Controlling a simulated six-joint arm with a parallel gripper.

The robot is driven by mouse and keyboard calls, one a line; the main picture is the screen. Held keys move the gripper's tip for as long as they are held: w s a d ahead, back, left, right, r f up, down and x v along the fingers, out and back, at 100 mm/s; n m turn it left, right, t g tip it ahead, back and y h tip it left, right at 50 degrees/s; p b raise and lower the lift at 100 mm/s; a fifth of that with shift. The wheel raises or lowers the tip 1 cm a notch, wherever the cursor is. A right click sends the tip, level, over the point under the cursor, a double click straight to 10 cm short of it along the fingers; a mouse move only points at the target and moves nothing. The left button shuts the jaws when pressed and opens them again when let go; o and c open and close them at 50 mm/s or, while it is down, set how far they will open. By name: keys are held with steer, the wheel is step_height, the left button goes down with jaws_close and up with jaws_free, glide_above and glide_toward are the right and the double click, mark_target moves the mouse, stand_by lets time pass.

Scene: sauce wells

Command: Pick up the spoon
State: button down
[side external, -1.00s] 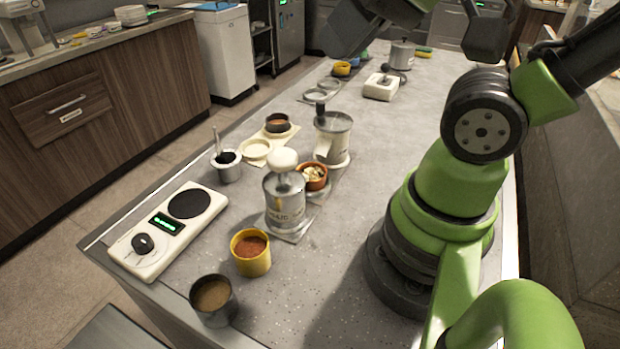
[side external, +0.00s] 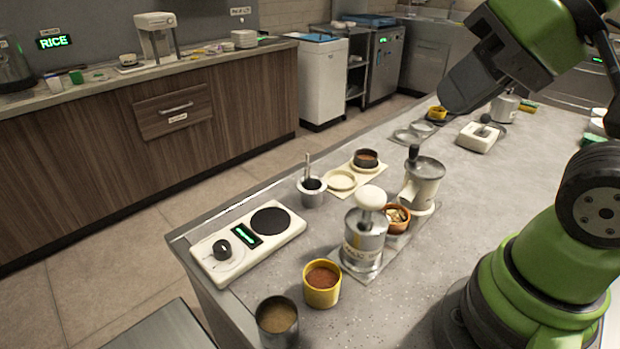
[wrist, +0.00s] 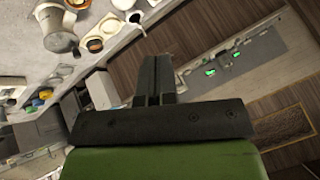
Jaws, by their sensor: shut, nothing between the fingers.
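A thin upright handle, which looks like the spoon (side external: 308,164), sticks up from a small metal cup (side external: 312,197) with dark contents. The spoon's bowl end is hidden in the cup. In the wrist view, the cup (wrist: 122,4) is at the top edge, with the pale handle (wrist: 138,20) pointing down from it. My gripper (wrist: 157,60) is shut and empty in the wrist view, with its fingertips below and right of the handle in the picture, apart from it. In the side view my dark wrist end hangs at upper right, away from the cup.
A scale-like device (side external: 246,240) lies left of the cup. The counter's middle right is clear.

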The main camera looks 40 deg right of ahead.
steer(key=c, duration=1)
jaws_free()
steer(key=shift+c, duration=0.2)
